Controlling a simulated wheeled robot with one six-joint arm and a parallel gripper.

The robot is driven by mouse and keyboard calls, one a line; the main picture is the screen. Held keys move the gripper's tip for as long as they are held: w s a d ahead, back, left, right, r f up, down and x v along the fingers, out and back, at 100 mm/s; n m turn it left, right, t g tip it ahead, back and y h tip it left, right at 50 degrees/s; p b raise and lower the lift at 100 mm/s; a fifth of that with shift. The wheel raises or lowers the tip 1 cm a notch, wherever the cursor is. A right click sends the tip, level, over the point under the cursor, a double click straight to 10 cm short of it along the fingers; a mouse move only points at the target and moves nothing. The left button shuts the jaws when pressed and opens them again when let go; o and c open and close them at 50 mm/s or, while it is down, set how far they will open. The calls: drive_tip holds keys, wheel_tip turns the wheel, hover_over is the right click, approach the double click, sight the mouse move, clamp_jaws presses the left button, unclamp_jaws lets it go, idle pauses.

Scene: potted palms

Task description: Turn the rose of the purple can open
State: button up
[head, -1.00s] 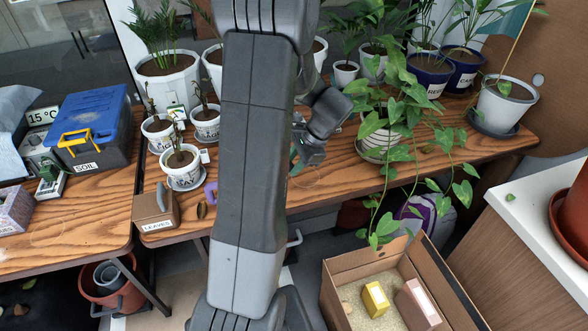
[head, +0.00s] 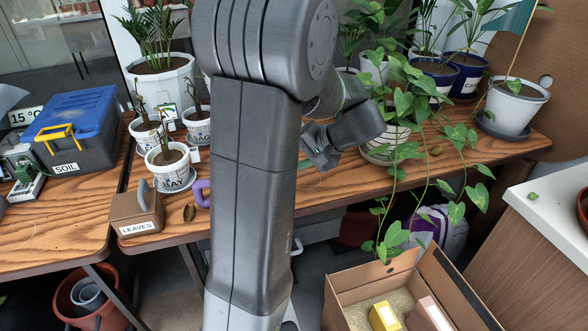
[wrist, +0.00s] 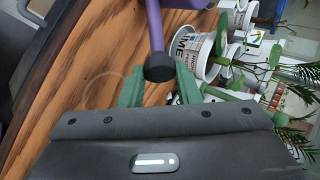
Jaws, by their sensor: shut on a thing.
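The purple can (wrist: 178,4) shows at the top of the wrist view, with its purple spout reaching down to a dark round rose (wrist: 160,68). My gripper (wrist: 160,84) has its two green fingers on either side of the rose and is shut on it. The turn setting of the rose cannot be made out. In the head view my arm hides most of the can; only its purple handle (head: 203,193) shows left of the arm. My gripper (head: 318,152) is over the table there, with its fingertips unclear.
Small labelled white pots (head: 167,165) stand left of my arm, and a LEAVES box (head: 137,210) is at the table's front edge. A trailing plant (head: 400,105) hangs close to the right of my gripper. An open carton (head: 350,292) sits below the table.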

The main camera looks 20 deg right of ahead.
drive_tip(key=shift+f+n+y+b, duration=0.1)
drive_tip(key=shift+n+y+b, duration=0.3)
drive_tip(key=shift+n+b, duration=0.65)
drive_tip(key=shift+t, duration=0.3)
drive_tip(key=o, duration=1)
drive_tip(key=shift+d, duration=0.1)
drive_tip(key=p+v, duration=0.2)
drive_tip(key=v, duration=1.2)
drive_tip(key=shift+w, duration=0.1)
drive_tip(key=shift+f, duration=0.1)
